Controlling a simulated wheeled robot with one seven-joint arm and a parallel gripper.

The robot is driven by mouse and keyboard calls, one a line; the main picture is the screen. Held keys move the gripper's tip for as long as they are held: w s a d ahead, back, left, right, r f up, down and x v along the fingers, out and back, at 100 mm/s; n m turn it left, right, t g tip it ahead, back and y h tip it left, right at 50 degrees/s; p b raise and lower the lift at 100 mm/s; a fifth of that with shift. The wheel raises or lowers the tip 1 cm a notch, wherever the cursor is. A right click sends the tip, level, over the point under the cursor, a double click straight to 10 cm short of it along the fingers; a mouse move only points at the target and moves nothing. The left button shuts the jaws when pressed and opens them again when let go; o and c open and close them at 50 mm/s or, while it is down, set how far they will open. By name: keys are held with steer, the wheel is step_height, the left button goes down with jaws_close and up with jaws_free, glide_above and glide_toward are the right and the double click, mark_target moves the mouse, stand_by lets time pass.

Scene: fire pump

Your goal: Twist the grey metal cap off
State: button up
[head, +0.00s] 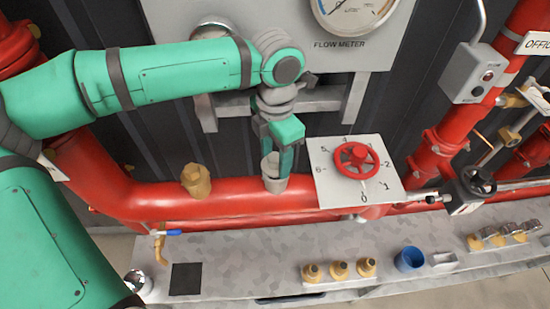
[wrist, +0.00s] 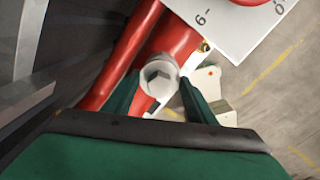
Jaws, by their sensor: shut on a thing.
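The grey metal cap (head: 268,168) sits on top of the red horizontal pipe (head: 230,200), left of the white dial plate. In the wrist view the cap (wrist: 158,72) shows its hexagonal top, upright between my fingers. My gripper (head: 280,167) points down from above, with one finger on each side of the cap, and is shut on it. In the wrist view my gripper (wrist: 159,80) has its fingertips at the cap's left and right sides. The finger contact and the cap's lower edge are partly hidden.
A brass cap (head: 196,181) stands on the pipe to the left. A red handwheel (head: 356,160) on its numbered plate (head: 330,190) is close on the right. Below, a grey bench (head: 230,262) holds brass fittings (head: 340,270) and a blue cup (head: 409,259). A flow meter hangs behind.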

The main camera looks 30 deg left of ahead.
mark_target(276, 156)
steer(key=shift+r, duration=2)
steer(key=shift+w, duration=0.1)
